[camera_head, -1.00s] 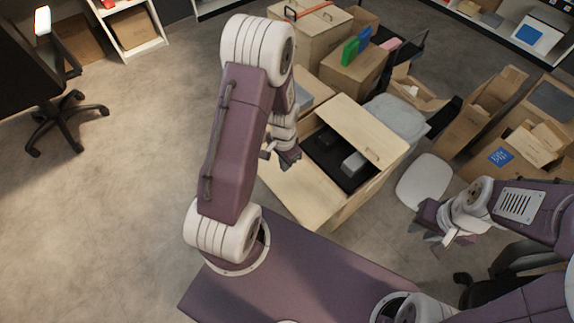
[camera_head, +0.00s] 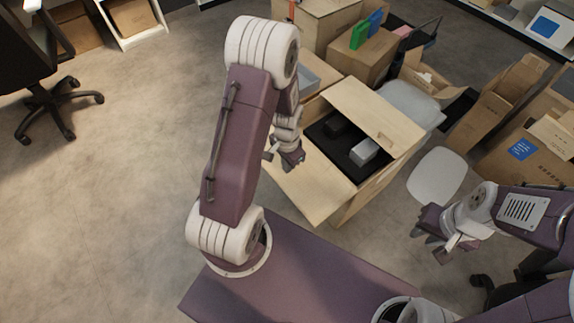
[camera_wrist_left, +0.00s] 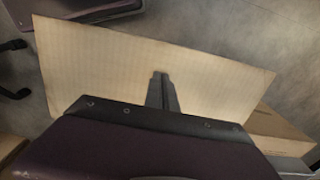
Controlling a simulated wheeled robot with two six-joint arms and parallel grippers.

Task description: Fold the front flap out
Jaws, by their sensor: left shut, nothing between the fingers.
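The open carton (camera_head: 398,164) stands in front of me in the head view, with a dark interior holding a grey box (camera_head: 364,151) and a black item. Its front flap (camera_head: 312,190) leans outward on the side toward me. My left gripper (camera_head: 297,165) is shut and empty, at the flap's inner side near the carton's opening. In the left wrist view the flap (camera_wrist_left: 215,85) spreads broadly behind the closed fingers (camera_wrist_left: 160,78); I cannot tell whether they touch it. My right gripper (camera_head: 428,232) hangs apart, right of the carton; its finger gap is unclear.
A white seat (camera_head: 437,175) is near my right gripper. The floor at the left is clear up to an office chair (camera_head: 50,100).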

